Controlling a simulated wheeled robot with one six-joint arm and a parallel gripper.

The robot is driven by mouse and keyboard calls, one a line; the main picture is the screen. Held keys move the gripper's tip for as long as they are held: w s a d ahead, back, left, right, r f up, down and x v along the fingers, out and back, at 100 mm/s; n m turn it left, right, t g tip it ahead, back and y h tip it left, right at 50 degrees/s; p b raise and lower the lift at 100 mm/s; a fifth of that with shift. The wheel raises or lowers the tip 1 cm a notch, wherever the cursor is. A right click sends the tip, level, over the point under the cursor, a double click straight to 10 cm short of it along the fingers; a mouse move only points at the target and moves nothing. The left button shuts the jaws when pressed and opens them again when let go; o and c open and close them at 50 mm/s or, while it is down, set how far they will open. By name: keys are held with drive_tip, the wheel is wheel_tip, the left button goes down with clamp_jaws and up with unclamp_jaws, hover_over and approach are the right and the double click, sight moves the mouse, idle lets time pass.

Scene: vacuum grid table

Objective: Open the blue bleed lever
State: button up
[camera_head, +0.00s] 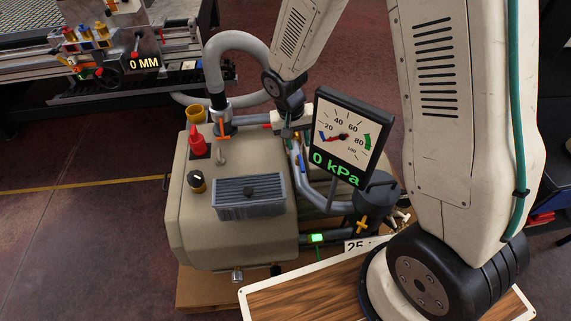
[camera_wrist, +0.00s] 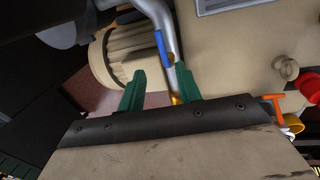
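The blue bleed lever (camera_wrist: 161,46) shows in the wrist view as a short blue bar lying along a grey pipe (camera_wrist: 166,20). A small brass-coloured part sits just below its lower end. My gripper (camera_wrist: 159,77) has its two green fingers spread apart, with nothing held between them. The lever appears just beyond the fingertips, nearer the right finger; I cannot tell the depth between them. In the head view a small blue piece (camera_head: 302,162) shows beside the pipe, below my gripper (camera_head: 288,130). My wrist partly hides this area.
The beige pump housing (camera_head: 240,225) carries a red knob (camera_head: 198,141), a black dial and a finned block. A gauge panel (camera_head: 343,136) reading 0 kPa stands close right of my gripper. An orange handle (camera_wrist: 272,100) lies right of the fingers. A grey hose (camera_head: 238,40) arches behind.

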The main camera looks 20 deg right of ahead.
sight(301, 164)
drive_tip(key=f, duration=0.5)
drive_tip(key=d+f, duration=0.1)
drive_tip(key=f, duration=0.2)
drive_tip(key=shift+s+f, duration=0.25)
drive_tip(key=shift+s, duration=0.05)
clamp_jaws()
